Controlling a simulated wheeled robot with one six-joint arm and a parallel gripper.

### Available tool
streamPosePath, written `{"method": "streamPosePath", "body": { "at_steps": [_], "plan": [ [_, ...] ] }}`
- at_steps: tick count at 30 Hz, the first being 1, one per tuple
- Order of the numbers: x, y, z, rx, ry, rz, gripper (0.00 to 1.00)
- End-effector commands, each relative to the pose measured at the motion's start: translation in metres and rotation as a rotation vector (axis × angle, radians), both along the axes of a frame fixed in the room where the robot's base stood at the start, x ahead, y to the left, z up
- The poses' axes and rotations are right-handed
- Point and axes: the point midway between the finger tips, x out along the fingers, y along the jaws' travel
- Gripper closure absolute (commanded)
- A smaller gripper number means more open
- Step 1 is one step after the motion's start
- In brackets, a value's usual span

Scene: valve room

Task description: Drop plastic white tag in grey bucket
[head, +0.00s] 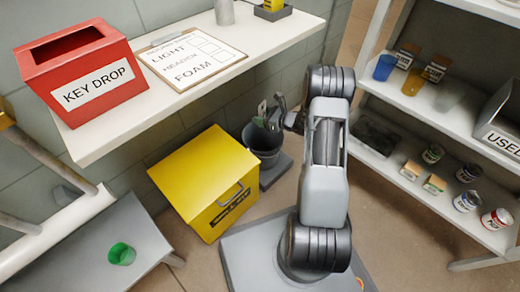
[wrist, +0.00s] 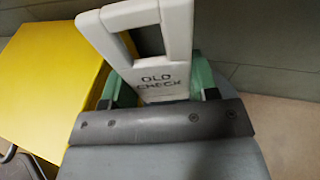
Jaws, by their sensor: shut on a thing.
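The white tag (wrist: 148,82) has "OLD CHECK" printed on it and a frame-like opening at its top. My gripper (wrist: 156,88) is shut on it, with a green fingertip on each side. In the head view my gripper (head: 270,116) appears over the rim of the dark grey bucket (head: 264,155), which stands on the floor beyond the yellow box. The gripper and arm hide part of the bucket's opening. The tag is too small to make out clearly there. I cannot make out the bucket in the wrist view.
A yellow box (head: 195,175) stands left of the bucket. A white shelf (head: 215,65) above holds a red key drop box (head: 80,75) and a clipboard (head: 190,58). Shelving with cups and cans (head: 467,200) stands right. A grey bench with a green cup (head: 121,254) is lower left.

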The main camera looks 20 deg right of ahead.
Motion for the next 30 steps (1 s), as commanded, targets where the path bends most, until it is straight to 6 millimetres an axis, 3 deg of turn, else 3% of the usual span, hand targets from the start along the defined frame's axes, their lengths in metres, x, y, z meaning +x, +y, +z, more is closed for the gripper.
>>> {"method": "streamPosePath", "body": {
  "at_steps": [1, 6, 30],
  "plan": [
    [0.007, -0.009, -0.016, 0.000, 0.003, -0.024, 0.72],
    [0.023, -0.026, -0.045, 0.002, 0.002, -0.082, 0.72],
    [0.028, -0.035, -0.113, 0.001, 0.002, -0.107, 0.72]
  ]
}}
